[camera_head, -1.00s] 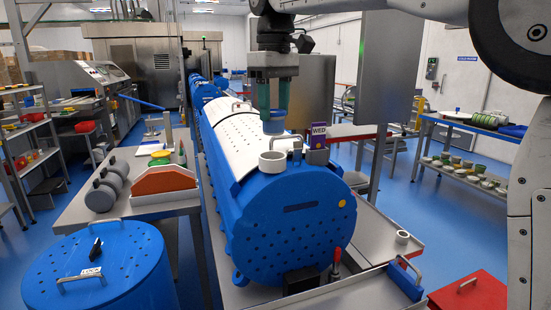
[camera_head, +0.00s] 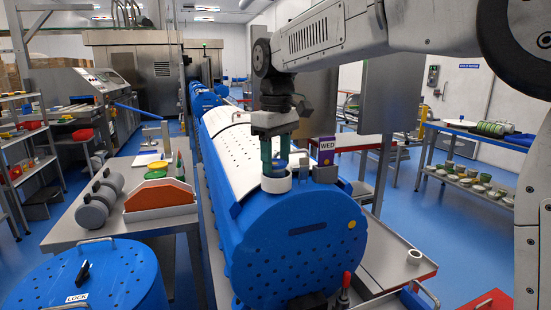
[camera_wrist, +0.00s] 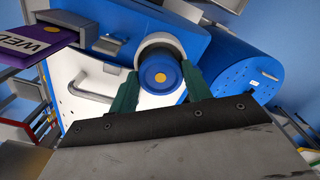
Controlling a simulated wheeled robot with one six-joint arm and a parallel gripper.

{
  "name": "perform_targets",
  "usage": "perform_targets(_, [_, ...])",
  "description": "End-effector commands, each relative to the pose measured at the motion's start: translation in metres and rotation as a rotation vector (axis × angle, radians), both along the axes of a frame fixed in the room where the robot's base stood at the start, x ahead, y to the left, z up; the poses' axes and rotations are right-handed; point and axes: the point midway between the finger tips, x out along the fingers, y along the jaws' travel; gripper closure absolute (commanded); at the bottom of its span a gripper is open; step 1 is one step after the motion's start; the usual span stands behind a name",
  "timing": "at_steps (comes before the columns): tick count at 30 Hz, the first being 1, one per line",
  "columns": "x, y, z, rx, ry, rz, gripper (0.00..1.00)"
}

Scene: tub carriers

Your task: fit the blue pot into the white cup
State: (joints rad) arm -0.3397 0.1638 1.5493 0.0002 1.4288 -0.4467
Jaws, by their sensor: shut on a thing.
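The white cup (camera_head: 276,184) stands on top of the near end of the large blue drum, open end up. It also shows in the wrist view as a pale ring (camera_wrist: 153,43) behind the pot. My gripper (camera_head: 276,163) has green fingers and is directly above the cup, shut on the blue pot. The pot (camera_wrist: 160,73), with a yellow dot, is between the fingers (camera_wrist: 162,86). In the head view the fingers and cup rim hide most of the pot. Its lower end is at the cup's mouth; I cannot tell how deep it sits.
A purple WED sign (camera_head: 326,147) on a grey block stands close right of the cup. A white perforated panel (camera_head: 235,150) with a handle lies behind it on the blue drum (camera_head: 295,235). A side table (camera_head: 75,225) with grey rollers is at left.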

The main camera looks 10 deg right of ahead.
Motion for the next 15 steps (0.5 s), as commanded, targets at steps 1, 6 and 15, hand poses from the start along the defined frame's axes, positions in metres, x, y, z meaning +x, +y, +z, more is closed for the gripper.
perform_targets(1, [-0.0004,0.0002,-0.0029,-0.001,0.001,0.000,0.75])
perform_targets(6, [-0.0004,0.0016,-0.0028,0.000,0.000,0.002,0.75])
perform_targets(15, [-0.0003,0.0016,-0.0053,0.000,0.000,0.002,0.30])
